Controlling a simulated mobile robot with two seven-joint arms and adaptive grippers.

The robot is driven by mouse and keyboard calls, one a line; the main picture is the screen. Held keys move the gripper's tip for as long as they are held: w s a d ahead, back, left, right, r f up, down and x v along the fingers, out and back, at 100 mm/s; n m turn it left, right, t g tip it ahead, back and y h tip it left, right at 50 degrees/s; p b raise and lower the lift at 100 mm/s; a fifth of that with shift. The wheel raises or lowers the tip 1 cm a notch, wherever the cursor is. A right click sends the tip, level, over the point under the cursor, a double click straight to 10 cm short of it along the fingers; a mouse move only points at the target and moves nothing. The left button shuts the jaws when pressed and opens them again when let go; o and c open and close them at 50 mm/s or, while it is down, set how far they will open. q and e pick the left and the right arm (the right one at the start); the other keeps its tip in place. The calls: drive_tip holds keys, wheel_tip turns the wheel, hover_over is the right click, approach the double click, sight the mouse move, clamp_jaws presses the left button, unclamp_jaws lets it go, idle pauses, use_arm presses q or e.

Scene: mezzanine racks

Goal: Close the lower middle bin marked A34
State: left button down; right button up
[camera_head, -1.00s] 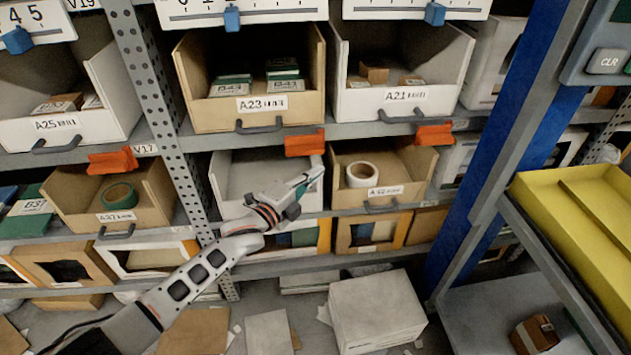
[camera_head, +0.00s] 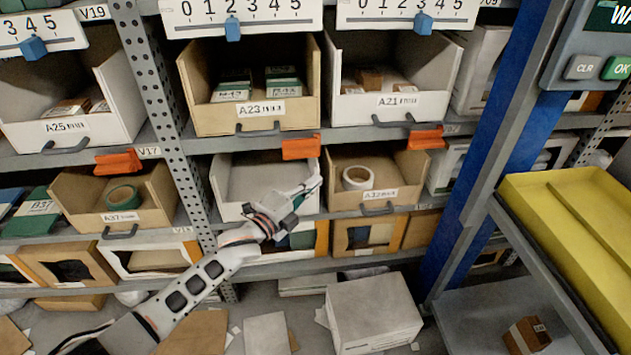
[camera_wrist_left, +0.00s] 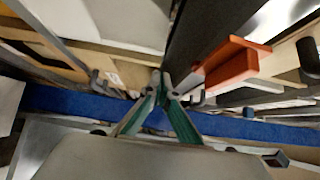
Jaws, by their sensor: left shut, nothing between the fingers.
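A white open-topped bin (camera_head: 240,178) is in the lower middle of the rack in the head view, below the bin marked A23. Its inside looks empty. My left wrist and gripper cover much of its front, so I cannot read its label or see a handle. My left gripper (camera_head: 314,185) is shut and empty, its fingertips at the bin's front right side; I cannot tell whether they touch it. In the left wrist view the fingertips (camera_wrist_left: 161,75) meet, with an orange tag (camera_wrist_left: 232,64) to their right. My right gripper is not in view.
A tan bin (camera_head: 345,200) with a white tape roll (camera_head: 356,178) stands right of the white bin. An orange tag (camera_head: 300,147) hangs on the shelf edge above. A perforated post (camera_head: 160,100) is left, a blue upright (camera_head: 500,130) right. A white box (camera_head: 373,313) is on the floor.

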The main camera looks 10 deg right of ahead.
use_arm(q)
drive_tip(key=s+a+f+n+y+p, duration=0.3)
drive_tip(key=s+a+n, duration=0.4)
drive_tip(key=s, duration=0.8)
drive_tip(key=s+a+f+n+g+y+p, duration=0.1)
drive_tip(key=s+a+f+n+y+p, duration=0.2)
drive_tip(key=s+a+n+p, duration=0.2)
drive_tip(key=s+a+f+n+g+y+p, duration=0.1)
drive_tip(key=s+a+f+n+y+p, duration=0.2)
drive_tip(key=s+a+n, duration=0.7)
drive_tip(key=s+a+p, duration=0.1)
drive_tip(key=s+a, duration=0.2)
drive_tip(key=s, duration=0.4)
drive_tip(key=s+a+y+p, duration=0.1)
drive_tip(key=s+a, duration=0.1)
drive_tip(key=s, duration=0.6)
drive_tip(key=shift+s+a+n, duration=0.25)
drive_tip(key=shift+a+n, duration=0.15)
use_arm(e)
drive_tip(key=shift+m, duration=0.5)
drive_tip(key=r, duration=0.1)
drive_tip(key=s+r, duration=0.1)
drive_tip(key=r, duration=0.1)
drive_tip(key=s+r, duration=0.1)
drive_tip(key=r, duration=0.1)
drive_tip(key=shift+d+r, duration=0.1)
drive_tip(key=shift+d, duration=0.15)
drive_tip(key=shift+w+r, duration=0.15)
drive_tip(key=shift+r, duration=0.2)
